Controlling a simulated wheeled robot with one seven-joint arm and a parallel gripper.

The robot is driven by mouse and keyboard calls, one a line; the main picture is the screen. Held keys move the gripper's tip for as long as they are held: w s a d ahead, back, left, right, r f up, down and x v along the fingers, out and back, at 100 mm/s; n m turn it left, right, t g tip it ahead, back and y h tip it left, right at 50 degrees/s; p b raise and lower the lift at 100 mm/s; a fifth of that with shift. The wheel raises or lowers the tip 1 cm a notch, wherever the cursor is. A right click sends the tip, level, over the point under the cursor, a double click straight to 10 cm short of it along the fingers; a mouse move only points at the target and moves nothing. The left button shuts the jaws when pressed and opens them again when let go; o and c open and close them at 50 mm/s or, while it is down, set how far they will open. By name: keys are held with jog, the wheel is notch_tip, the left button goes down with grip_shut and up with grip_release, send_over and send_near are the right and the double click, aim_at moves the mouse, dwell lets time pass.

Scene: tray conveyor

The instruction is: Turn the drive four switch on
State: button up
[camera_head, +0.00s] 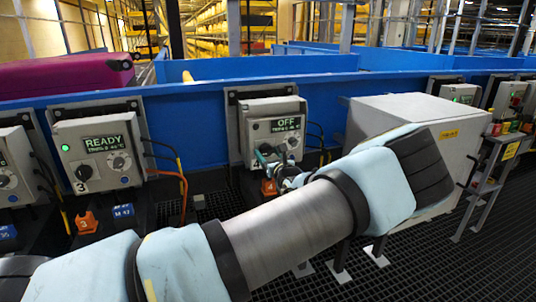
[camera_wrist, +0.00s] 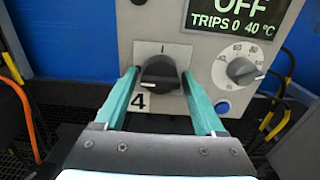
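The drive four box (camera_head: 272,128) is a grey box on the blue conveyor side, and its display (camera_head: 286,124) reads OFF. In the wrist view the display (camera_wrist: 242,14) reads OFF, TRIPS 0, 40 °C. The black rotary switch (camera_wrist: 160,74) sits above a label with the number 4 (camera_wrist: 140,101). Its handle looks roughly horizontal, with an I mark above it. My gripper (camera_wrist: 162,80) is open, with one green finger on each side of the switch. Gaps show between fingers and knob. In the head view my gripper (camera_head: 268,158) is at the box front, partly hiding the switch.
A grey dial (camera_wrist: 240,71) and a blue button (camera_wrist: 222,108) are right of the switch. Drive three's box (camera_head: 98,150), showing READY, stands to the left. A large grey cabinet (camera_head: 400,125) stands to the right. Cables (camera_wrist: 275,120) hang beside the box.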

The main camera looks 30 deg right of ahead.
grip_shut()
dwell(0.3)
jog(key=shift+r+p, duration=0.1)
jog(key=shift+p, duration=0.2)
jog(key=m+p, duration=0.2)
jog(key=m, duration=0.1)
jog(key=shift+r+m+p, duration=0.1)
jog(key=shift+m+p, duration=0.3)
jog(key=m+p, duration=0.2)
jog(key=m, duration=0.2)
jog(key=shift+m, duration=0.3)
jog(key=m+p, duration=0.1)
jog(key=m, duration=0.3)
jog(key=shift+a+m+p, duration=0.1)
jog(key=shift+m+p, duration=0.2)
jog(key=shift+p, duration=0.05)
jog(key=shift+m+p, duration=0.3)
jog(key=shift+m, duration=2.2)
